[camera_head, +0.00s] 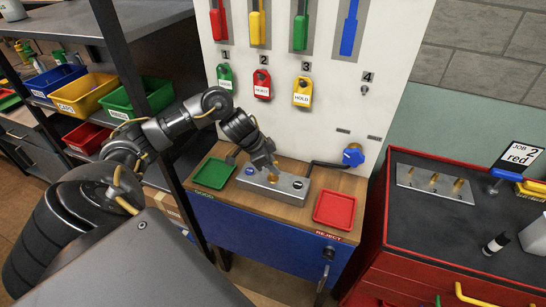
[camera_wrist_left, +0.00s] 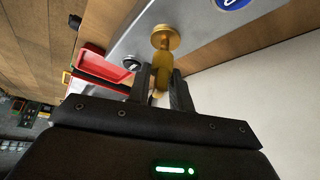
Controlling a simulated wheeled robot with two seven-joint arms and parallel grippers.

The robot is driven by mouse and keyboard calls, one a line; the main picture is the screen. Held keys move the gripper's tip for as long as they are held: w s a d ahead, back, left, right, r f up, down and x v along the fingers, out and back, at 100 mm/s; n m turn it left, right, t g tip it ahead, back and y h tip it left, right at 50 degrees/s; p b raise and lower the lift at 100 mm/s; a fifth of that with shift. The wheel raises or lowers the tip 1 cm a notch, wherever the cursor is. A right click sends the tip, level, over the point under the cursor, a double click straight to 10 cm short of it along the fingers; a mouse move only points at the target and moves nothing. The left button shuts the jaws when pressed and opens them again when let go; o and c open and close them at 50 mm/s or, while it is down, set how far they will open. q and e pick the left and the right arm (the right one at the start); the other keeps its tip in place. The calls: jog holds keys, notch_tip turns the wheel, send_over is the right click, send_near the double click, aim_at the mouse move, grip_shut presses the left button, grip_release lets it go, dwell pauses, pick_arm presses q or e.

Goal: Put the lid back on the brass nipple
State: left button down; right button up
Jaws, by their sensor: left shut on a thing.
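A brass piece with a round flange (camera_wrist_left: 165,38) stands at the grey metal block in the left wrist view; I take it to be the brass nipple. My left gripper (camera_wrist_left: 161,84) is shut on its narrower body, just beside the flange. In the head view, my left gripper (camera_head: 271,166) reaches down over the grey block (camera_head: 262,191), and a bit of brass (camera_head: 273,178) shows below the fingertips. The fingers partly hide the brass piece. I cannot make out a separate lid in either view. My right gripper is in neither view.
A green tray (camera_head: 214,172) and a red tray (camera_head: 335,209) flank the block on the wooden bench. A blue knob (camera_head: 353,155) is behind. A plate (camera_head: 455,190) with several brass fittings lies on the red cabinet at right. A dark shelf post stands left, near my arm.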

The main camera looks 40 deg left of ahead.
pick_arm(q)
jog(key=shift+p, duration=0.4)
dwell(0.5)
jog(key=c, duration=1.2)
grip_release()
jog(key=shift+o, duration=0.6)
jog(key=o, duration=0.4)
jog(key=shift+r, duration=0.1)
notch_tip(320, 180, up, 7)
jog(key=p, duration=0.8)
